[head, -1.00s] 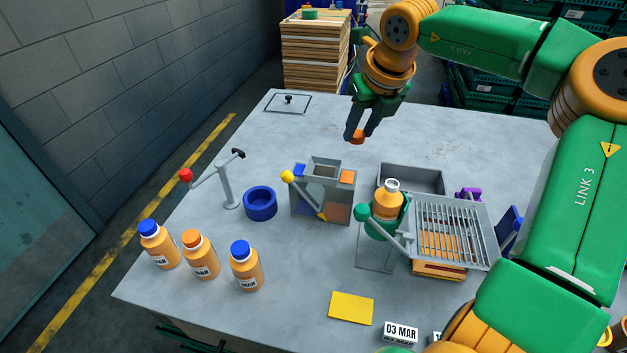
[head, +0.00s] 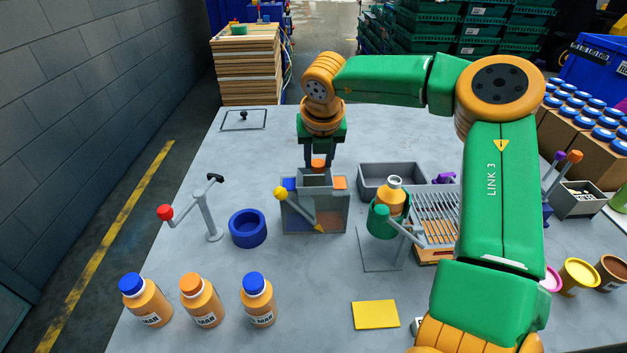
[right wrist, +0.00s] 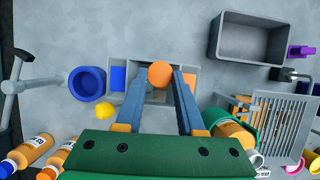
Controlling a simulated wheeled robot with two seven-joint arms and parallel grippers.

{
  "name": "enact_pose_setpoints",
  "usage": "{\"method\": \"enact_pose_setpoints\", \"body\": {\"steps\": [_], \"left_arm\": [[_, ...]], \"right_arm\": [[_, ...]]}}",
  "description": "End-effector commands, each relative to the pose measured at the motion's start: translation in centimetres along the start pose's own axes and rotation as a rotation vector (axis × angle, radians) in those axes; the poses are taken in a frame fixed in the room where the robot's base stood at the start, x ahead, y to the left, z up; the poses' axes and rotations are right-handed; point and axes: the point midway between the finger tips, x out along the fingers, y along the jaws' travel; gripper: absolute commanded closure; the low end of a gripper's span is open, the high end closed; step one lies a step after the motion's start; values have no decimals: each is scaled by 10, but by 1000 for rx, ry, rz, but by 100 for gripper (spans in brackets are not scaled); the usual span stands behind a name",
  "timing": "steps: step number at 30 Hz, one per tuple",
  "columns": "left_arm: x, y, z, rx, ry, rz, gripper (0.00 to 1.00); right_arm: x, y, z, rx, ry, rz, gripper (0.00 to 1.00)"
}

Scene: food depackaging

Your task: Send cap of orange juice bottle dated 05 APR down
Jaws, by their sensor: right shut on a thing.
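My right gripper (head: 319,158) is shut on an orange cap (head: 319,163), just above the open top of a grey box (head: 330,218) with a blue patch, an orange patch and a yellow-knobbed lever (head: 300,208). In the right wrist view the cap (right wrist: 160,75) sits between the fingertips, over the box. An uncapped orange juice bottle (head: 390,192) stands in a green holder (head: 385,226); its date cannot be read. My left gripper is not in view.
Three capped bottles stand front left: blue (head: 146,298), orange (head: 201,300) and blue (head: 258,300). A blue ring (head: 248,230), a red-knobbed lever stand (head: 212,222), a grey bin (head: 366,181), a grille (head: 424,212) and a yellow card (head: 375,315) are nearby.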

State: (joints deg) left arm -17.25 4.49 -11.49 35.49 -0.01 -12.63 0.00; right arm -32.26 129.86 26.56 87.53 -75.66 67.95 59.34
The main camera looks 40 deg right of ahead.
Motion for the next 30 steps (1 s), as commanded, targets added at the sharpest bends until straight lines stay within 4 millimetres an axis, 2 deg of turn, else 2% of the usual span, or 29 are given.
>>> {"method": "enact_pose_setpoints", "body": {"steps": [1,7,8,11,12,21,30], "left_arm": [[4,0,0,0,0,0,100],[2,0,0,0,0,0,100],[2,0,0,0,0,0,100],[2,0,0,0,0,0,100],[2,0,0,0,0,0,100],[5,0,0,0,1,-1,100],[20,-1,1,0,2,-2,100]], "right_arm": [[5,0,-2,0,0,0,100],[3,0,-1,0,0,0,100],[3,0,-1,0,0,0,57],[3,0,-1,0,0,0,30],[3,0,-1,0,0,0,28],[0,0,-1,0,-2,1,28],[-58,0,-1,1,-4,0,28]]}}
